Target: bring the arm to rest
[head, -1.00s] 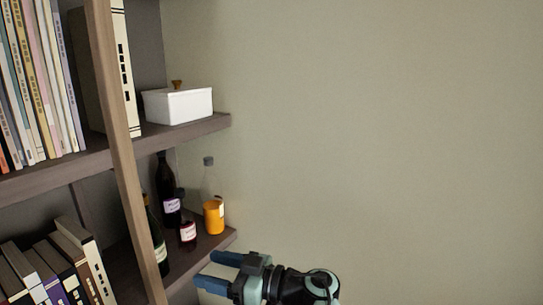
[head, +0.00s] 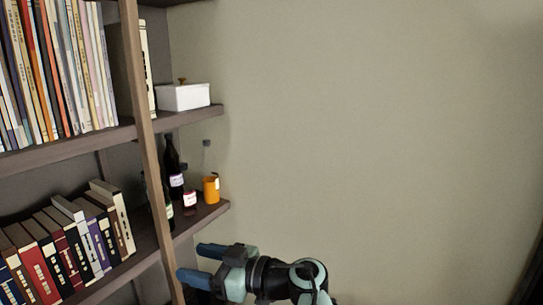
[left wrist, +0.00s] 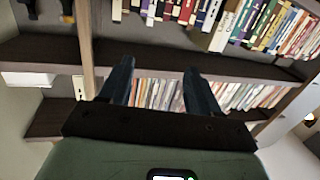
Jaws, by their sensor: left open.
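My left gripper (head: 191,261) is low in the head view, with its dark blue fingers pointing left toward the bookshelf upright. The fingers are spread, with nothing visible between them. In the left wrist view, the two fingers (left wrist: 158,66) also stand apart and empty, with shelf boards and rows of books behind them. Whether a fingertip touches the upright cannot be told. My right gripper is in neither view.
The bookshelf upright (head: 146,150) stands at the left. A white box (head: 184,97) sits on the upper shelf. An orange bottle (head: 211,190) and dark bottles (head: 173,165) stand below it. Several books (head: 70,240) fill the lower left. The wall at right is clear.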

